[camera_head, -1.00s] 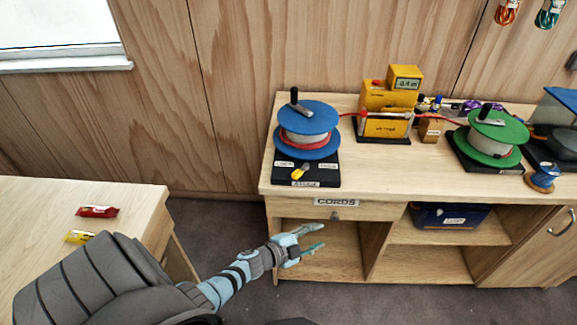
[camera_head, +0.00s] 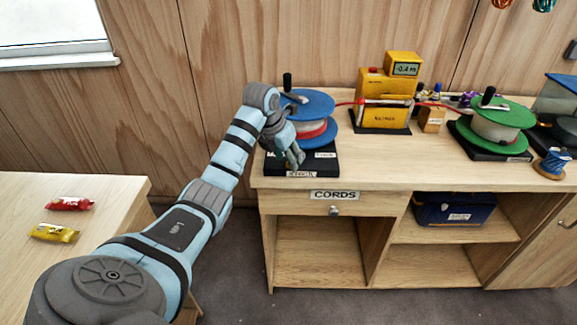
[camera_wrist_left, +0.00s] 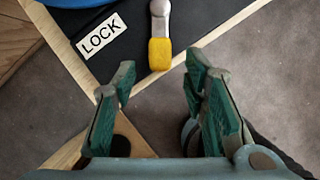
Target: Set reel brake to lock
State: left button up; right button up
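The blue-flanged reel (camera_head: 308,104) with red cord stands on a black base (camera_head: 322,168) at the left end of the cord bench. Its brake lever, with a yellow tip (camera_wrist_left: 160,53) and metal arm, shows in the left wrist view. A white LOCK label (camera_wrist_left: 103,36) lies on the base, left of the lever and apart from it. My left gripper (camera_head: 292,158) is at the front of the base and hides the lever in the head view. In the left wrist view the gripper (camera_wrist_left: 161,85) is open and empty, its fingers short of the yellow tip. My right gripper is not in view.
A yellow measuring device (camera_head: 384,98) and a green reel (camera_head: 495,115) stand to the right on the bench (camera_head: 385,170). A CORDS drawer (camera_head: 335,200) is below. A side table (camera_head: 110,200) with red and yellow packets is at left.

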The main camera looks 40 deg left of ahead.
pick_arm(q)
jog(key=shift+x, duration=1.05)
grip_shut()
jog(key=shift+s+a+r+m+p, duration=0.1)
jog(key=shift+a+r+m+p, duration=0.25)
jog(key=shift+p, duration=0.35)
jog(key=shift+a+f+m+h, duration=0.2)
jog(key=shift+m+h, duration=0.2)
jog(key=shift+m, duration=0.15)
jog(key=shift+a, duration=0.15)
grip_release()
jog(key=shift+f, duration=0.1)
